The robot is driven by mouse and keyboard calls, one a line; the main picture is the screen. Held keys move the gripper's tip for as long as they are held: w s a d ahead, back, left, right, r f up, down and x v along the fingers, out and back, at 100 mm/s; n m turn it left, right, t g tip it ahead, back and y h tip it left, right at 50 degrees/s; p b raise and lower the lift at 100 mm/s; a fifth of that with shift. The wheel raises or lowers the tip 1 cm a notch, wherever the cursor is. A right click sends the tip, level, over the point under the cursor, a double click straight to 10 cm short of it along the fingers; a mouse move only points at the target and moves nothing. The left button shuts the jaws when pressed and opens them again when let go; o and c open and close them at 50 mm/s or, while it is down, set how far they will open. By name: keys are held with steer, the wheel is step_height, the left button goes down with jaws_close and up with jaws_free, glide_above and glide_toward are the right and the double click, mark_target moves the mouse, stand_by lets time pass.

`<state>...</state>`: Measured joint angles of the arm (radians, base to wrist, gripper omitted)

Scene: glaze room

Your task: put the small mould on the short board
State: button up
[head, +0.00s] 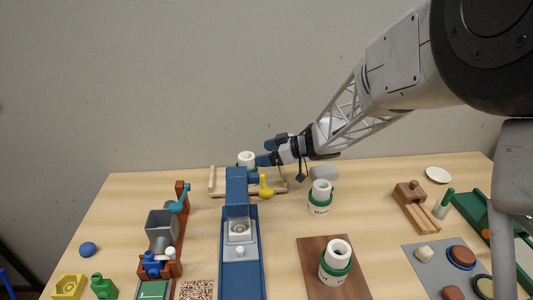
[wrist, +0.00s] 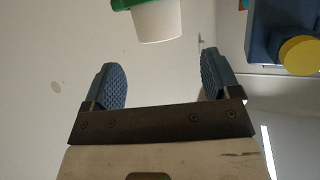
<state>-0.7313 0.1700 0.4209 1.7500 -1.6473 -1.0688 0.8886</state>
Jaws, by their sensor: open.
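Three white cup-shaped pieces with green bands show in the head view; I cannot tell for sure which is the small mould. One (head: 246,157) is at the back, beside my gripper (head: 266,153). A second (head: 321,187) stands on the bare table at centre right. A third (head: 337,251) stands on a brown board (head: 313,259) at the front; I cannot tell if this is the short board. My gripper is open and empty. In the wrist view a white cup with a green band (wrist: 157,22) lies beyond the fingers (wrist: 163,82), not touching them.
A tall blue machine (head: 237,185) with a yellow knob (head: 266,187) stands just in front of my gripper. A pale wooden rack (head: 214,184) is behind it. A grey mat (head: 423,273) with several pieces and a wooden block tool (head: 410,192) are at right.

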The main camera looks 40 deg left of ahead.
stand_by(0.5)
steer(key=w+d+r+m+t, duration=0.3)
steer(key=w+d+r+t, duration=0.25)
steer(key=d, duration=0.35)
steer(key=w+d+r+m+t, duration=0.45)
steer(key=w+d+t, duration=0.2)
steer(key=d, duration=0.25)
steer(key=d+r+m+t+h, duration=0.2)
steer(key=d+r+m+h, duration=0.1)
steer(key=d, duration=0.8)
steer(key=d+r+m+t+h, duration=0.2)
steer(key=d+m+h, duration=0.15)
steer(key=d, duration=0.65)
steer(key=s+d+m+g+h, duration=0.1)
steer(key=s+d+m+h, duration=0.2)
steer(key=s+d, duration=0.55)
steer(key=s+d+m+g+h, duration=0.2)
steer(key=s+d+h, duration=0.2)
steer(key=d, duration=0.9)
steer(key=s+d+f+m+g, duration=0.2)
steer(key=s+d, duration=0.1)
steer(key=s, duration=0.7)
steer(key=s+d+f+m+g+y, duration=0.1)
steer(key=s+d+f+g, duration=0.2)
steer(key=s, duration=0.7)
steer(key=shift+s+f+m, duration=0.2)
steer(key=shift+s+m, duration=0.2)
